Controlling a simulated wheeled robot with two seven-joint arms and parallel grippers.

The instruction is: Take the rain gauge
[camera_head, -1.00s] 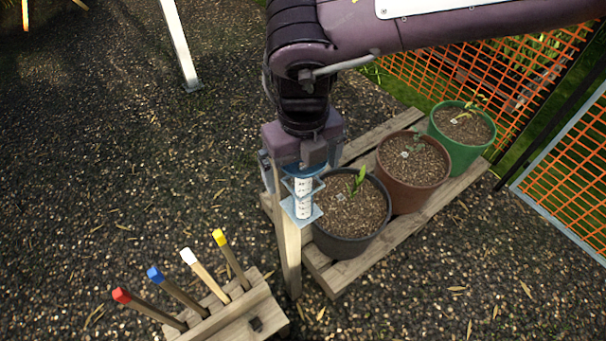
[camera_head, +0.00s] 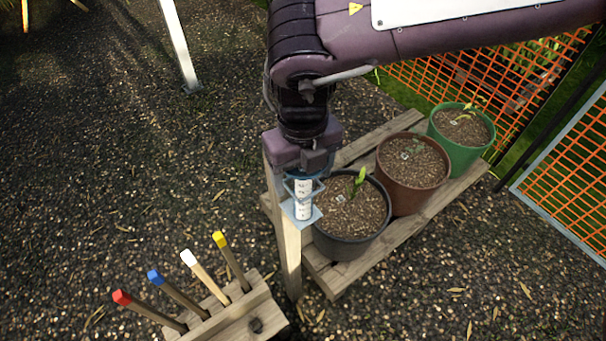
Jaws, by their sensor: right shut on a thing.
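The rain gauge (camera_head: 303,200) is a clear tube with a white marked scale. It stands upright in a pale blue-grey bracket (camera_head: 302,217) on the side of a wooden post (camera_head: 288,250). My right gripper (camera_head: 305,178) comes down from above and is shut on the top of the gauge. The gripper hides the gauge's upper end, and its own fingertips are hard to make out. My left gripper is not in view.
Black (camera_head: 348,246), brown (camera_head: 411,198) and green (camera_head: 462,155) plant pots stand on a wooden pallet (camera_head: 432,208) right of the post. A wooden block (camera_head: 240,316) holds colour-tipped stakes at the lower left. Orange mesh fencing (camera_head: 565,190) stands at the right. Open gravel lies left.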

